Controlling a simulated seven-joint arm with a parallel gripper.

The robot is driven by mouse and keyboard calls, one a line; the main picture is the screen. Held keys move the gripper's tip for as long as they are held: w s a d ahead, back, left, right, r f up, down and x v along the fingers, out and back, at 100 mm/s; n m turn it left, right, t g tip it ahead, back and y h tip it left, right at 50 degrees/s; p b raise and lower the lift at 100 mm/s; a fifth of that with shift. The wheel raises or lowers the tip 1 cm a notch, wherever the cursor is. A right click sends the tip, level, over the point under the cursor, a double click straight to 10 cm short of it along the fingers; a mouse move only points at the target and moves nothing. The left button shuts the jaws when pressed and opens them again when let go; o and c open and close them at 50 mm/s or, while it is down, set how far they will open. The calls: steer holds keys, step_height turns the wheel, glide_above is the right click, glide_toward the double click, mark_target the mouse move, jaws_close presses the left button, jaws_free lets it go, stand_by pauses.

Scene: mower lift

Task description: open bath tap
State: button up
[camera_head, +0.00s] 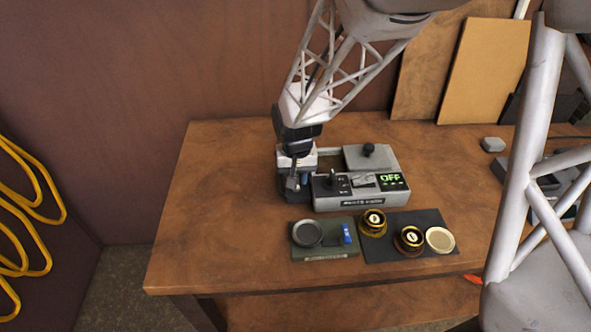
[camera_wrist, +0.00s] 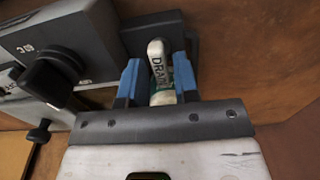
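The grey bath unit (camera_head: 345,200) stands on the workbench, with a display reading OFF (camera_head: 391,179) and a black knob on its front panel. In the wrist view a pale lever marked DRAIN (camera_wrist: 157,62), with a white and green lower part, is the tap at the unit's side. My gripper (camera_wrist: 158,80) has its two blue fingers on either side of this lever. The fingers are close to it; whether they press on it I cannot tell. In the head view my gripper (camera_head: 295,182) is at the unit's left end, and my wrist hides part of the tap.
In front of the unit lie a green tray (camera_head: 325,252) with a round dish and a blue item, and a dark mat (camera_head: 385,250) with brass-coloured round parts. The bench's left side is clear.

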jaws_close()
steer(key=shift+n, duration=0.4)
steer(key=n, duration=0.6)
steer(key=shift+n, duration=0.4)
steer(key=n, duration=0.5)
steer(key=shift+n, duration=0.3)
steer(key=n, duration=0.4)
steer(key=shift+n, duration=0.4)
